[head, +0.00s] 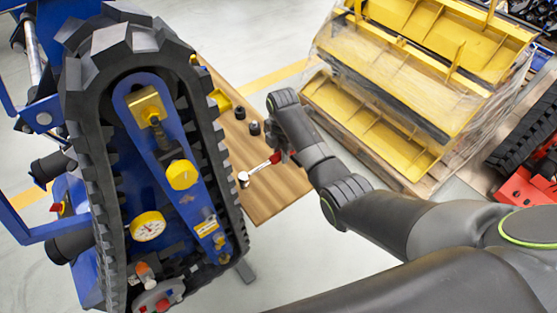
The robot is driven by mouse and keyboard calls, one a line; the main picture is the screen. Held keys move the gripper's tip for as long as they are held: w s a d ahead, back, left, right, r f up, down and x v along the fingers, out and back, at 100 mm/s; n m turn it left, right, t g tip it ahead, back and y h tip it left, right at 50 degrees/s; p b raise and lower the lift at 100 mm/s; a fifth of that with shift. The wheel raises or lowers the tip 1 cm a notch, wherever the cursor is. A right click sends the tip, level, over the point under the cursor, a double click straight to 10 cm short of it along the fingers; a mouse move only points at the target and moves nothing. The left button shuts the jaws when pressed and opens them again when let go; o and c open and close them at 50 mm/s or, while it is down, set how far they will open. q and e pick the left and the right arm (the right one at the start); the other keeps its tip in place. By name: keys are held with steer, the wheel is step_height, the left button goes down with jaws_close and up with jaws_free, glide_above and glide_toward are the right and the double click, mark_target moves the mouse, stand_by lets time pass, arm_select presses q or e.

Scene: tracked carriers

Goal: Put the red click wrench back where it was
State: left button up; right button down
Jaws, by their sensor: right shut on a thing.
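The red click wrench (259,167) shows over the wooden table (265,200), with its silver shaft and head pointing down-left and its red handle at the upper right. My right gripper (281,157) is shut on the wrench at its red handle; my own wrist hides part of the grip and the handle's end. The wrench's head is close to the black track's right edge in the picture. I cannot tell whether the wrench touches the tabletop. My left gripper is not in view.
A tracked carrier with a blue frame (130,110), black track, gauge (148,226) and yellow cap (182,174) fills the left. Two black sockets (254,128) and a yellow item (221,100) are on the table. Wrapped yellow parts (400,90) stand on a pallet behind.

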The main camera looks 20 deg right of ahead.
steer(key=shift+f, duration=1.8)
steer(key=c, duration=1.1)
jaws_free()
steer(key=shift+c, duration=0.2)
step_height(320, 180, up, 12)
steer(key=shift+d+b, duration=0.1)
steer(key=shift+b, duration=0.2)
